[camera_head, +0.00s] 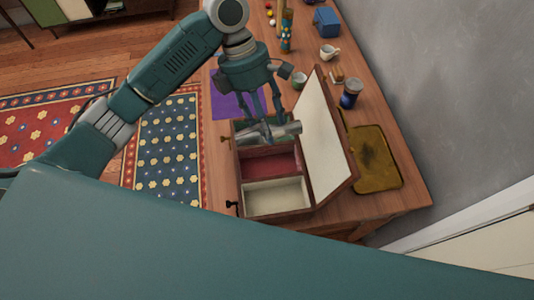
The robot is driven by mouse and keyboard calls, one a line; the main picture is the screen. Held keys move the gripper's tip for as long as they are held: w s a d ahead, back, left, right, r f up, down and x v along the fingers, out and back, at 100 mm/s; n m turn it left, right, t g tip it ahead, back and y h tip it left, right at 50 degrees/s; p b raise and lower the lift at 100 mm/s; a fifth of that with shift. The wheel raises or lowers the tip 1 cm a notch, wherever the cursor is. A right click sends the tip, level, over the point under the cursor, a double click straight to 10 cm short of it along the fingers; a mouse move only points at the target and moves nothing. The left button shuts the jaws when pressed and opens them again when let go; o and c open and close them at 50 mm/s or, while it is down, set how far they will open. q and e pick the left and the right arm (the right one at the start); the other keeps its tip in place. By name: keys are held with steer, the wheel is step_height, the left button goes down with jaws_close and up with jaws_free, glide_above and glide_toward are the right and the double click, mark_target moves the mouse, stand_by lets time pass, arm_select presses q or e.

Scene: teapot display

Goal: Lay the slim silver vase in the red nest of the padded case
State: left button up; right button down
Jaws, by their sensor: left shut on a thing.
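The slim silver vase (288,130) lies roughly sideways in my left gripper (266,128), which is shut on it. The gripper points down and holds the vase over the far part of the padded case (240,186). The case is open. Its red nest (272,164) is empty and sits in the middle, just nearer than the vase. A cream nest (276,197) at the near end is also empty. The far end of the case is partly hidden behind the gripper and vase. I cannot tell whether the vase touches the case. My right gripper is out of view.
The raised lid (326,150) stands along the case's right side. A yellow-brown tray (376,160) lies right of it. A dark blue jar (350,93), a white pitcher (329,52) and a green cup (299,81) stand farther back. A purple mat (228,104) lies behind the gripper.

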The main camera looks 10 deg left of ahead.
arm_select(q)
steer(key=shift+w+f, duration=0.1)
steer(key=shift+f, duration=6.85)
steer(key=shift+p, duration=0.3)
steer(key=shift+f, duration=0.25)
steer(key=shift+f+p, duration=0.35)
steer(key=shift+p, duration=0.05)
steer(key=o, duration=1.4)
steer(key=shift+c, duration=0.2)
